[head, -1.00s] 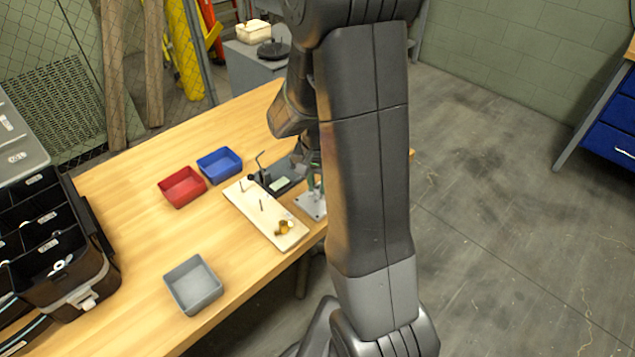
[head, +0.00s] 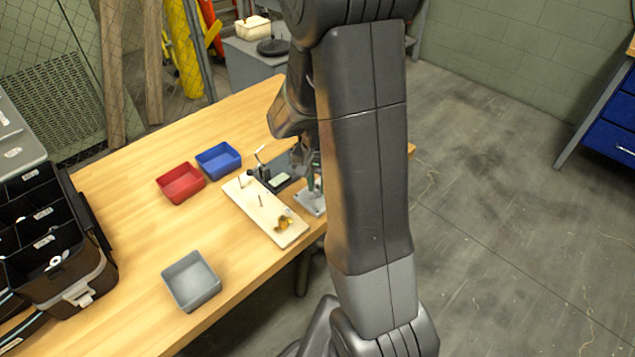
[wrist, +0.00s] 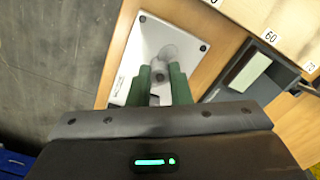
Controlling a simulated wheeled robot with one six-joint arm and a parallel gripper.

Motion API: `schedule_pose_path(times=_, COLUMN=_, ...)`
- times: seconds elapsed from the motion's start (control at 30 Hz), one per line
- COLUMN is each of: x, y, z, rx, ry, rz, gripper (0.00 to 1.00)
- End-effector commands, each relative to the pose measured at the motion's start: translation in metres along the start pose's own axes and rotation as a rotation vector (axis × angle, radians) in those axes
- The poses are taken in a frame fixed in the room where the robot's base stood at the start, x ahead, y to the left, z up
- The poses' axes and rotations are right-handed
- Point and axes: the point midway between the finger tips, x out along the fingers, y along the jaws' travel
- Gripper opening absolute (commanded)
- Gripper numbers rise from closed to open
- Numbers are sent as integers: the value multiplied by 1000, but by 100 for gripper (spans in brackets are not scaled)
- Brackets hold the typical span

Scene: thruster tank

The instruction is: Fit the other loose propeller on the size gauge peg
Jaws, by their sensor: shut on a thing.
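My gripper (wrist: 160,88) has green fingers and is shut on a small grey piece with a round hub (wrist: 159,76), which looks like a propeller. It is over a pale metal plate (wrist: 136,48) with dark corner holes; a rounded grey shape shows just beyond the fingers. I cannot tell whether the held piece touches the plate. In the head view the plate (head: 309,203) is beside a cream board (head: 251,205) with upright pegs (head: 261,199). A brass-coloured propeller (head: 289,218) is at the board's near end. My arm hides most of my gripper there.
A red bin (head: 181,184), a blue bin (head: 218,160) and a grey bin (head: 191,281) stand on the wooden table. A dark device with a pale screen (head: 279,178) sits beside the board. A black compartment case (head: 62,290) is at the left. The table between the bins is clear.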

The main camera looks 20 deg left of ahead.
Motion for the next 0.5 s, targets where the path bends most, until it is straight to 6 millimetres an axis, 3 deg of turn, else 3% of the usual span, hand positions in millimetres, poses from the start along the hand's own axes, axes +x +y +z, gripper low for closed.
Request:
schedule_pose_path(times=0.3, x=2, y=0, z=0, rx=0, ry=0, rz=0, gripper=0)
schedule_pose_path(times=0.33, x=2, y=0, z=0, rx=0, ry=0, rz=0, gripper=22)
schedule_pose_path(times=0.43, x=2, y=0, z=0, rx=0, ry=0, rz=0, gripper=41)
schedule_pose_path(times=0.5, x=2, y=0, z=0, rx=0, ry=0, rz=0, gripper=43)
